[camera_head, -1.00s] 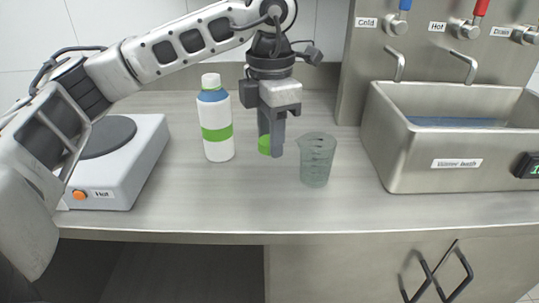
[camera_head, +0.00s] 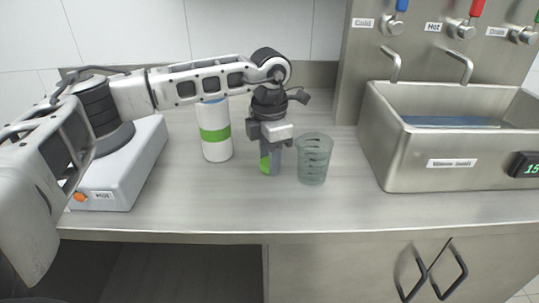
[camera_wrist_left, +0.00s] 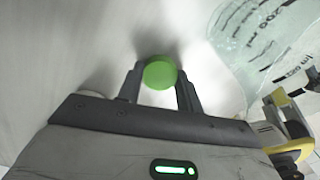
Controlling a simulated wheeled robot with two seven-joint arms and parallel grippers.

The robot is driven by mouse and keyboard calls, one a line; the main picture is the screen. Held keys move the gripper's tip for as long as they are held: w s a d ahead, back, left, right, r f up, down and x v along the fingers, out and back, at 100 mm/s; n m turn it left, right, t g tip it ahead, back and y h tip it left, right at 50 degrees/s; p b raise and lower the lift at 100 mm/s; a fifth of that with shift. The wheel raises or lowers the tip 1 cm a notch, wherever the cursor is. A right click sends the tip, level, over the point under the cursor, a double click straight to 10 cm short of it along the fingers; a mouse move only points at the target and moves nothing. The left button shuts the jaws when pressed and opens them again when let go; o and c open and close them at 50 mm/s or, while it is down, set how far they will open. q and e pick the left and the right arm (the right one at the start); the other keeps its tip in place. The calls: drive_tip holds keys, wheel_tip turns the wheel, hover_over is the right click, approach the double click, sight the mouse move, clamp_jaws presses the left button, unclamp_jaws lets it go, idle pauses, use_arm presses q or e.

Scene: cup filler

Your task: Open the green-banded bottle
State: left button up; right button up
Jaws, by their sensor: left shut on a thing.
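The green-banded bottle (camera_head: 216,146) stands upright on the counter, white with a blue shoulder. My arm hides its top now. My left gripper (camera_head: 270,166) points down between the bottle and the beaker, at counter level. It is shut on a small round green piece (camera_head: 265,164) that looks like a cap. In the left wrist view, this green piece (camera_wrist_left: 160,72) sits between the two fingertips (camera_wrist_left: 160,85). I cannot tell whether the piece touches the counter. My right gripper is not in view.
A clear beaker (camera_head: 314,160) stands close to the right of my left gripper. A hot plate (camera_head: 130,170) is at the left. A steel water bath (camera_head: 440,160) with taps above it is at the right. The counter's front strip is clear.

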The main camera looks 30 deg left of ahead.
use_arm(q)
drive_tip(key=shift+f, duration=0.15)
drive_tip(key=o, duration=1.1)
